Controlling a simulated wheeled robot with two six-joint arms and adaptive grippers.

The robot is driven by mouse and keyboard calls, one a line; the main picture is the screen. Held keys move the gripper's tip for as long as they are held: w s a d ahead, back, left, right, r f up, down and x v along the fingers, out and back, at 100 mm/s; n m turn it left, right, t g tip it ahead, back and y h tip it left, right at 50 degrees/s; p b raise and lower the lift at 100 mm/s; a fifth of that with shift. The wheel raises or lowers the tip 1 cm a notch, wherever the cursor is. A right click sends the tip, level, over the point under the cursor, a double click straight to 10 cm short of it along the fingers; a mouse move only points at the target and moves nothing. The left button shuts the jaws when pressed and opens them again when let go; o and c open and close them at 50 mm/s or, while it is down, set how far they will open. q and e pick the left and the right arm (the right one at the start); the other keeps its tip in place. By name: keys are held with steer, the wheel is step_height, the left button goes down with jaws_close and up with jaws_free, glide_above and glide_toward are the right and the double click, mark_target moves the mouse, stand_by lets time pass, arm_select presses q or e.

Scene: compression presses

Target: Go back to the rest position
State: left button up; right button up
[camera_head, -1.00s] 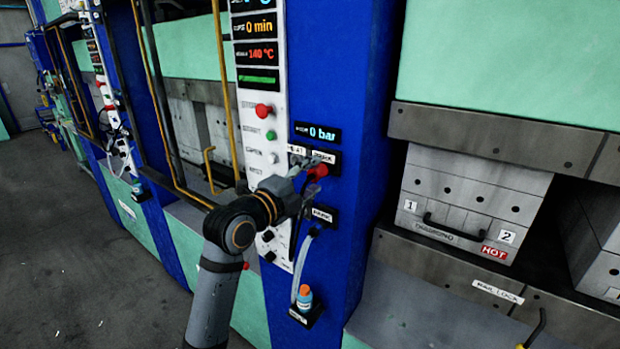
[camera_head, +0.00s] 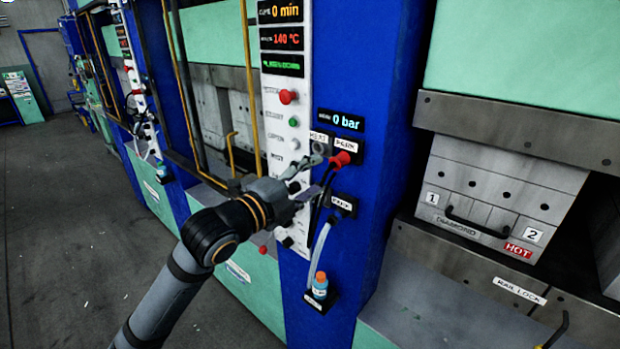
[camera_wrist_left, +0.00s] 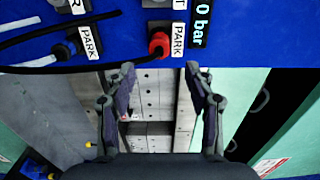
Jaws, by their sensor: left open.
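My left gripper (camera_head: 312,183) is in front of the blue press column (camera_head: 385,170), its arm coming in from the lower left. In the left wrist view the fingers of my left gripper (camera_wrist_left: 163,85) are spread apart with nothing between them. A red connector (camera_head: 341,159) sits at the socket labelled PARK, just beyond the fingertips. The red connector also shows in the left wrist view (camera_wrist_left: 159,42), apart from the fingers. My right gripper is not in view.
A display (camera_head: 340,120) reads 0 bar. A white button panel (camera_head: 288,115) stands left of the gripper. A mold marked HOT (camera_head: 490,190) sits in the press at right. Open floor (camera_head: 60,220) lies at left.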

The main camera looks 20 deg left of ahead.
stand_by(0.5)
